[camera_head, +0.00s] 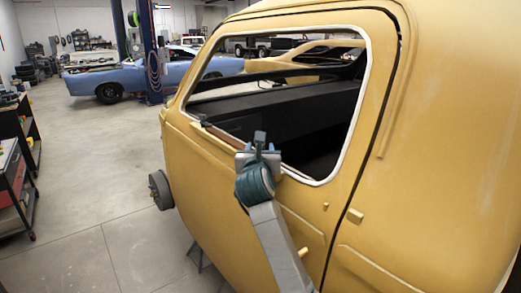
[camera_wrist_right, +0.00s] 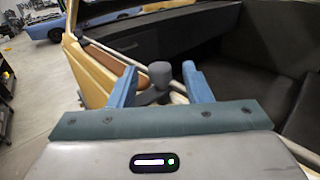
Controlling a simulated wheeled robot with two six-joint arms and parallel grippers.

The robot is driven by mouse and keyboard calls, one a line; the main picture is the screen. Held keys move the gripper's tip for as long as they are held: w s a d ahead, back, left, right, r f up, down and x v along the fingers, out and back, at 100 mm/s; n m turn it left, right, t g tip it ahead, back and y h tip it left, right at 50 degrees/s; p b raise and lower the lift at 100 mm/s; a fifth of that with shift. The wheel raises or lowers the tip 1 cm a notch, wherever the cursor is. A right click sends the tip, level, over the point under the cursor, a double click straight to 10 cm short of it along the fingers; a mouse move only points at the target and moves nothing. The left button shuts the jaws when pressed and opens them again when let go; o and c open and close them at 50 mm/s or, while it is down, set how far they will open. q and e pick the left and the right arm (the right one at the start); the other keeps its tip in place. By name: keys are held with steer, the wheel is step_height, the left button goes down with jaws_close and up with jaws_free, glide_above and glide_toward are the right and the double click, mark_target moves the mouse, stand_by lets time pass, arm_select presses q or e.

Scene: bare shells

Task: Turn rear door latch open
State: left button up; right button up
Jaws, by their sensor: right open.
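The yellow car-body door (camera_head: 225,170) has an open window hole with a white seal (camera_head: 330,183) around it. One arm of mine reaches up to the window sill, with its gripper (camera_head: 259,143) at the sill's lower edge. In the right wrist view, my right gripper (camera_wrist_right: 159,70) is open, with one blue finger on each side of a dark grey knob-like piece (camera_wrist_right: 160,80). I cannot tell whether the fingers touch it, or whether it is the latch. A small yellow handle (camera_head: 303,252) shows low on the door's outside. My left gripper is not in view.
Inside the body are dark panels (camera_head: 300,115); a brown trim strip (camera_head: 222,137) lies along the sill. A wheel hub (camera_head: 160,190) sticks out at the left. Grey floor (camera_head: 80,190) is free there. A shelf cart (camera_head: 15,190) and a blue car (camera_head: 110,80) stand beyond.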

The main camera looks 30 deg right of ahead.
steer(key=b+v, duration=0.2)
steer(key=v, duration=0.5)
steer(key=shift+s+a, duration=0.25)
